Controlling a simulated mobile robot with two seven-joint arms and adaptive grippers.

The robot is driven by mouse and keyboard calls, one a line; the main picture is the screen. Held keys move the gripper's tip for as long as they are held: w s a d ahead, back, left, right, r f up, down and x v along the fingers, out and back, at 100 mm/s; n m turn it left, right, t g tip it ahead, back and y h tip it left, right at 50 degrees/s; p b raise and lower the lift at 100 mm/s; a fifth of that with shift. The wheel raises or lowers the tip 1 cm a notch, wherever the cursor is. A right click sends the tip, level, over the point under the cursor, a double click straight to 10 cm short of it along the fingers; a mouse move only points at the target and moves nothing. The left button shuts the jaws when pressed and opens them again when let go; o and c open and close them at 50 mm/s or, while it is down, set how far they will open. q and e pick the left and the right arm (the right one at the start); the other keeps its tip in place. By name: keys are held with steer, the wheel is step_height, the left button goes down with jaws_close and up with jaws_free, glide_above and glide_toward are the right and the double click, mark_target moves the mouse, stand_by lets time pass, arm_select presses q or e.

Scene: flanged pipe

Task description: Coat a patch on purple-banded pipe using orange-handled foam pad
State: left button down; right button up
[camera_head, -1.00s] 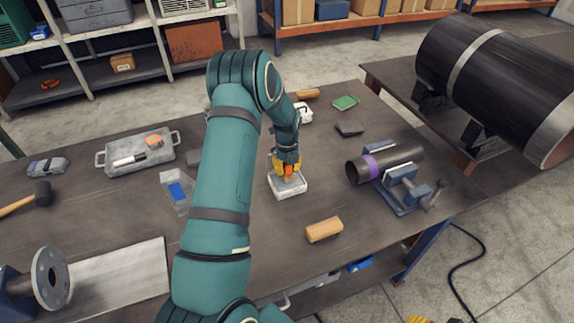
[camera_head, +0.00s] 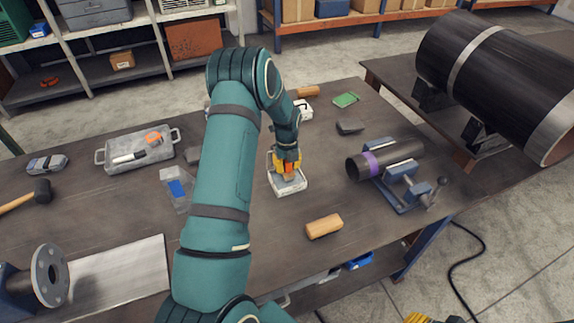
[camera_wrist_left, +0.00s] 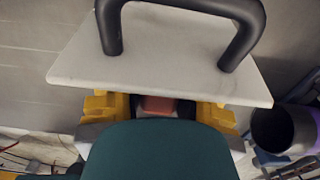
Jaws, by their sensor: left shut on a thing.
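My left gripper (camera_head: 287,163) is shut on the orange-handled foam pad (camera_head: 288,170), just over a small white tray (camera_head: 288,190); whether the pad touches the tray is unclear. The left wrist view shows yellow fingers (camera_wrist_left: 160,108) around a reddish-orange piece, the handle (camera_wrist_left: 158,104). The purple-banded pipe (camera_head: 400,156) lies in a blue vise to the right, its open end facing left; its end also shows in the wrist view (camera_wrist_left: 272,130). Only yellow tips of what looks like my right gripper (camera_head: 420,318) show at the bottom edge.
A pale plate with a black loop handle (camera_wrist_left: 160,55) fills much of the wrist view. A wooden block (camera_head: 323,227) lies in front of the tray, a dark block (camera_head: 350,127) behind. Table between tray and vise is clear.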

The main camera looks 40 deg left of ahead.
arm_select(q)
steer(key=shift+f+b, duration=0.45)
steer(key=shift+b, duration=0.05)
stand_by(1.8)
steer(key=shift+r+p, duration=1.2)
steer(key=shift+r, duration=1.15)
steer(key=shift+r+p, duration=0.4)
steer(key=shift+r, duration=0.8)
